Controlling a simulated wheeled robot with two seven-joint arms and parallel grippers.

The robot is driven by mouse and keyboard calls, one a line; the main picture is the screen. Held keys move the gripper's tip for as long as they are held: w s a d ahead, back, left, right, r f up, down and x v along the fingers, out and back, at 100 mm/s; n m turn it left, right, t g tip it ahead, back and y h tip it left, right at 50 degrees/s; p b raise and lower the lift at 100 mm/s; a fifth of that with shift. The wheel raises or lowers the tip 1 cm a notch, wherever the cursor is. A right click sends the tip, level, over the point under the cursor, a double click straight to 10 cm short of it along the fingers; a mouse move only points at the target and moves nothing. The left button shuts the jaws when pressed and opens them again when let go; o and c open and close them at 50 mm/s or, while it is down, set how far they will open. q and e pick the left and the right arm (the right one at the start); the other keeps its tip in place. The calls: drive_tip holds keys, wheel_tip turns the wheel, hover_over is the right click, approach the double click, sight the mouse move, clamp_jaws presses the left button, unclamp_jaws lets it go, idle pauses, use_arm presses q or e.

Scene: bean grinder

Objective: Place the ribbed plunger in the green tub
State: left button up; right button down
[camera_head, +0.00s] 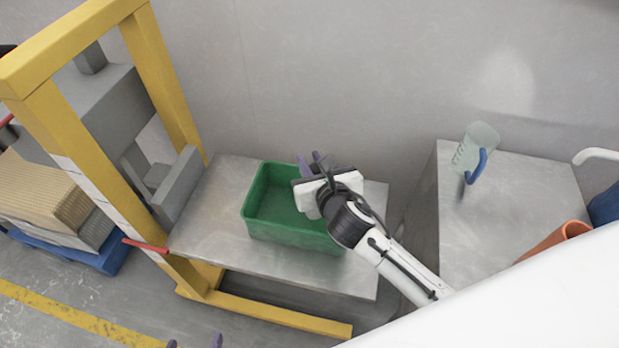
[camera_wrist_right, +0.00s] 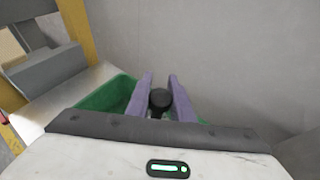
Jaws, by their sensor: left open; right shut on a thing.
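The green tub (camera_head: 258,215) stands on a grey metal table in the head view. Its green rim also shows in the right wrist view (camera_wrist_right: 105,97). My right gripper (camera_head: 313,163) is over the right part of the tub, its purple fingers pointing toward the back wall. In the right wrist view it is shut on a dark, round-ended thing (camera_wrist_right: 160,98), which I take to be the ribbed plunger. Its ribs do not show, and the gripper hides most of it in the head view. My left gripper (camera_head: 195,343) is open at the bottom edge, only its fingertips showing.
A yellow frame (camera_head: 165,80) with grey machinery stands left of the grey metal table (camera_head: 205,235). On the right, another metal table (camera_head: 520,200) carries a clear scoop-like thing with a blue handle (camera_head: 477,155) and an orange container (camera_head: 560,238). The tub's left part looks empty.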

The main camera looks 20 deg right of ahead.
drive_tip(key=shift+f+b, duration=0.5)
drive_tip(key=shift+f, duration=1.35)
drive_tip(key=shift+f, duration=0.15)
drive_tip(key=c, duration=1.6)
unclamp_jaws()
drive_tip(key=shift+o, duration=0.2)
drive_tip(key=p+v, duration=0.1)
drive_tip(key=v, duration=1.1)
